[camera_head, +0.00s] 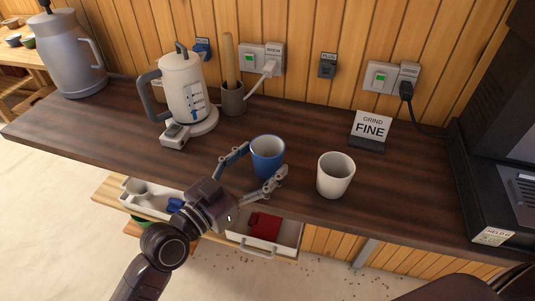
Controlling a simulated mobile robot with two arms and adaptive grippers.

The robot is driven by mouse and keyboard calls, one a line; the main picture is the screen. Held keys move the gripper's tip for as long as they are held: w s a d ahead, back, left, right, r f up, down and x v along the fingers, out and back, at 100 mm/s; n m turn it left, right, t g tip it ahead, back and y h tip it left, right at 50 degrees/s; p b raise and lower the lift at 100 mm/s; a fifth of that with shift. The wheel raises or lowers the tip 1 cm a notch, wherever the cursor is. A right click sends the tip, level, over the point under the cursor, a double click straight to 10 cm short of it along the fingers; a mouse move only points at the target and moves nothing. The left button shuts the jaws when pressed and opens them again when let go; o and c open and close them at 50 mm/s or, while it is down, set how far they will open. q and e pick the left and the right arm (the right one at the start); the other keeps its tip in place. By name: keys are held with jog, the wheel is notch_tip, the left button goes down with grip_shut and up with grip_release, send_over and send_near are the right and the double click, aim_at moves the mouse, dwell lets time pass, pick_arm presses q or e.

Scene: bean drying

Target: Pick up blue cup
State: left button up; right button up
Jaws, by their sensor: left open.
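The blue cup (267,158) stands upright on the dark wooden counter, near its front edge. Its inside is pale. My left gripper (254,165) reaches in from the front left with its fingers spread, one on the left side of the cup and one at its front right. The fingers are close to the cup's sides; I cannot tell whether they touch it. My right gripper is not in view.
A white cup (335,176) stands just right of the blue cup. A white kettle (183,88) and a utensil holder (233,99) stand behind left. A GRIND FINE sign (371,128) is behind right. An open drawer (264,235) juts out below the counter (414,180).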

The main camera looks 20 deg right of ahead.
pick_arm(q)
jog(key=shift+x, duration=1.25)
jog(key=shift+d, duration=0.1)
jog(key=c, duration=1.3)
jog(key=shift+r, duration=0.1)
jog(key=shift+c, duration=0.2)
jog(key=shift+r, duration=0.55)
notch_tip(320, 180, up, 19)
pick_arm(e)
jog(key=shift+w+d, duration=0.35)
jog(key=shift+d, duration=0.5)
pick_arm(q)
jog(key=shift+f, duration=0.1)
